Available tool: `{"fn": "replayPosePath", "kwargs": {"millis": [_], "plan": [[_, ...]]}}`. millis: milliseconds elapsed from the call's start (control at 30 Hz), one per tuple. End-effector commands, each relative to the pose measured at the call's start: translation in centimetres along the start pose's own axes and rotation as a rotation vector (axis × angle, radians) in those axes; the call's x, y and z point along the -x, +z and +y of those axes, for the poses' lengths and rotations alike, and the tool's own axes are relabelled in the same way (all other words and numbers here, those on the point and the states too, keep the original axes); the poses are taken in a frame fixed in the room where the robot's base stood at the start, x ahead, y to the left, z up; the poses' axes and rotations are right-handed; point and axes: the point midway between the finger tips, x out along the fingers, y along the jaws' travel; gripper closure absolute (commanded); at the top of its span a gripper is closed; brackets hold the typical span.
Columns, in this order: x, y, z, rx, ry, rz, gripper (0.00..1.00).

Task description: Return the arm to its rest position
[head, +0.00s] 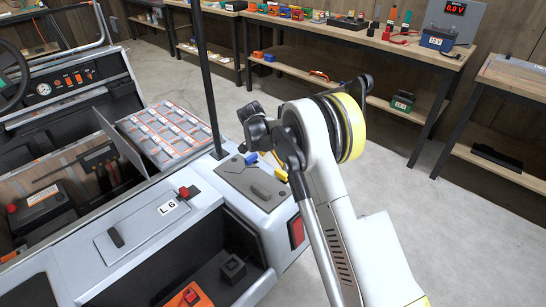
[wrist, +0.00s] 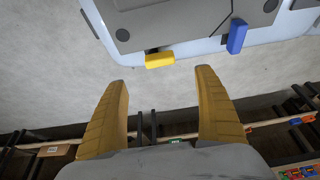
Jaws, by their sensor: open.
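My gripper (wrist: 161,78) shows in the wrist view with its two yellow fingers spread wide and nothing between them. In the head view my arm rises on the right and bends over at the top. The cart (head: 165,225) stands at the left. A grey plate (head: 245,185) on its corner has a yellow tab (head: 281,175) and a blue tab (head: 251,158). In the wrist view the yellow tab (wrist: 160,60) and blue tab (wrist: 236,37) lie beyond the fingertips, apart from them.
A dark post (head: 208,80) stands up from the cart. A tray of labelled cells (head: 165,130) and an open bay with a dark battery (head: 42,210) are on the cart. A workbench (head: 340,32) with tools runs along the back. Bare floor (head: 430,205) lies right of my arm.

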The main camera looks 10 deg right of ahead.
Motion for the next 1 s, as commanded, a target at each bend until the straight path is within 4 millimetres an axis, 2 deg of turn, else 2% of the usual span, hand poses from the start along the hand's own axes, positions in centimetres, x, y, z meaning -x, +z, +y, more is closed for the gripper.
{"fn": "replayPosePath", "kwargs": {"millis": [167,267,367,433,567,700,900,1000], "plan": [[0.1,-0.1,0.1,0.001,-0.001,0.000,0.19],[1.5,-0.5,0.5,0.019,-0.010,-0.002,0.19],[4.8,-1.4,1.7,0.066,-0.037,-0.008,0.19],[8.0,-2.1,3.2,0.116,-0.064,-0.011,0.19],[14.1,-2.8,6.9,0.220,-0.123,-0.013,0.19],[19.7,-2.5,11.6,0.332,-0.188,-0.003,0.19],[25.7,-0.3,19.0,0.483,-0.278,0.031,0.19],[27.7,1.4,22.9,0.556,-0.320,0.055,0.19]]}}
